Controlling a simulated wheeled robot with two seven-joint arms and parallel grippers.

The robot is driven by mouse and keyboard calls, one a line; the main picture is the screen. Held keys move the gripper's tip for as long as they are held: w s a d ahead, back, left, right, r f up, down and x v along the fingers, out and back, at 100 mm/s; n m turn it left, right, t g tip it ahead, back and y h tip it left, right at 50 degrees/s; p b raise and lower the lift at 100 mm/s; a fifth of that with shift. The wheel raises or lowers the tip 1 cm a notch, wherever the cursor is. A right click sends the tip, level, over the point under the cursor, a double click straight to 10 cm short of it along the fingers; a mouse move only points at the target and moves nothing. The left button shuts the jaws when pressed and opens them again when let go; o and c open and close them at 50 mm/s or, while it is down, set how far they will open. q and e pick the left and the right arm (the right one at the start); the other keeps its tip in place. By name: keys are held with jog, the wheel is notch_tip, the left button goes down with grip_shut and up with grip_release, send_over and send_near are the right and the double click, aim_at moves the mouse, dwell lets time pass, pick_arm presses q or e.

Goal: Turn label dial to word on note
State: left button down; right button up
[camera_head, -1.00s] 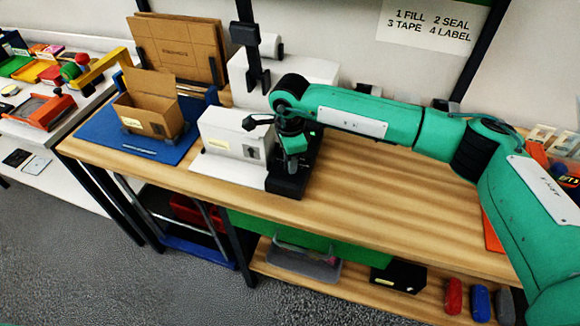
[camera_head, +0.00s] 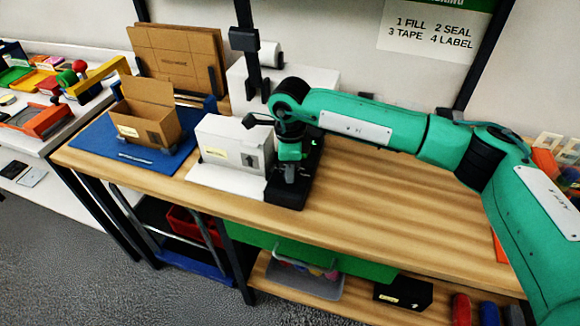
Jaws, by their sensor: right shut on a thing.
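My right gripper (camera_head: 290,174) points down over a black device (camera_head: 287,193) beside the white box unit. It is shut on a small part there, which the fingers and wrist hide; I take it to be the label dial, but its word and pointer cannot be read. The white box unit (camera_head: 226,140) carries a small yellow note (camera_head: 220,153), too small to read. An open cardboard box (camera_head: 150,120) on the blue mat also has a yellow note (camera_head: 128,131), unreadable from here. My left gripper is not in view.
A wall sign (camera_head: 432,33) lists fill, seal, tape, label. The wooden bench top (camera_head: 390,205) is clear right of the black device. Flat cardboard (camera_head: 178,62) stands behind the blue mat (camera_head: 100,145). A black post (camera_head: 245,40) rises behind the white box unit.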

jog(key=o, duration=1)
jog(key=shift+c, duration=0.2)
jog(key=shift+r, duration=0.1)
jog(key=shift+r, duration=0.3)
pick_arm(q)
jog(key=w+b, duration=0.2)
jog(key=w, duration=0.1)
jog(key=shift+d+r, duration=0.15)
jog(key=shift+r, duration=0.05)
pick_arm(e)
notch_tip(320, 180, up, 13)
